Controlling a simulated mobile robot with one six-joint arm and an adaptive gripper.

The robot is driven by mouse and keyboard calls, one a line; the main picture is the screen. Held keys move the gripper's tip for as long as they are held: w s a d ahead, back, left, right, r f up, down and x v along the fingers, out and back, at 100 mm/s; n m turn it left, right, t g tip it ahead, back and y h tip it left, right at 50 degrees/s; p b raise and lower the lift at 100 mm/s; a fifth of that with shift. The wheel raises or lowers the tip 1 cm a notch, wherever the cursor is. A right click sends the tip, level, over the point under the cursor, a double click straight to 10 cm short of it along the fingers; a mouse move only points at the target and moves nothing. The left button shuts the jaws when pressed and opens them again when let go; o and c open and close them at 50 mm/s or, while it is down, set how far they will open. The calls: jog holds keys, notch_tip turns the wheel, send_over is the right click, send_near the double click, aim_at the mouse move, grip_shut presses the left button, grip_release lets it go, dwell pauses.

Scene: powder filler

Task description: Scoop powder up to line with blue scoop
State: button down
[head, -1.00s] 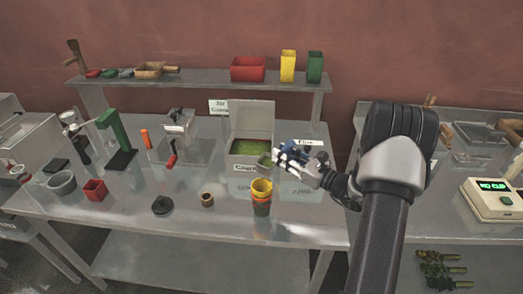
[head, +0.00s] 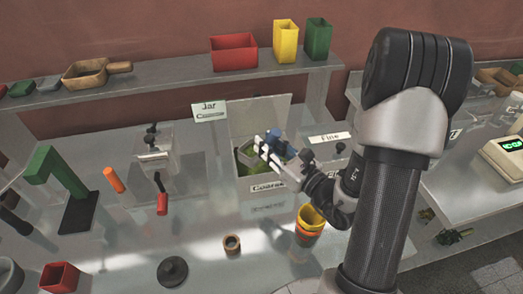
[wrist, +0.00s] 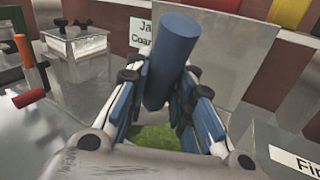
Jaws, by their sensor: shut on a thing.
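My gripper (head: 268,152) is shut on the blue scoop (head: 276,140), over the open bin labelled Coarse (head: 268,186). In the wrist view the scoop's blue round handle (wrist: 172,55) stands up between the two fingers. Green powder (head: 246,158) shows inside the bin, left of the gripper, and below the fingers in the wrist view (wrist: 155,137). The scoop's bowl is hidden by the gripper and the bin, so its fill and any line on it cannot be seen.
Stacked coloured cups (head: 309,222) stand in front. A shelf with coloured boxes (head: 234,54) runs behind.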

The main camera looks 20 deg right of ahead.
jog(key=shift+d+m+b, duration=0.25)
jog(key=shift+m+b, duration=0.05)
jog(key=shift+b, duration=0.5)
jog(key=shift+w+d+r+m+b, duration=0.15)
jog(key=shift+d+r+m+b, duration=0.1)
jog(key=shift+m+b, duration=0.25)
jog(key=shift+d+m+p, duration=0.15)
jog(key=shift+m+p, duration=0.25)
jog(key=shift+p, duration=0.3)
jog(key=shift+w+d+f+m+g+p, duration=0.4)
jog(key=shift+d+f+m+p, duration=0.25)
jog(key=shift+m, duration=0.25)
jog(key=shift+w+d+f+m+p, duration=0.25)
jog(key=shift+f+m+p, duration=0.1)
jog(key=shift+f+m, duration=0.2)
jog(key=shift+r, duration=0.1)
jog(key=d+m+p, duration=0.1)
jog(key=m+p, duration=0.1)
jog(key=p, duration=0.1)
jog(key=w+d+m+g+p, duration=0.1)
jog(key=m+p, duration=0.2)
jog(key=shift+w+d+y, duration=0.1)
jog(key=shift+d+y, duration=0.2)
jog(key=shift+d, duration=0.05)
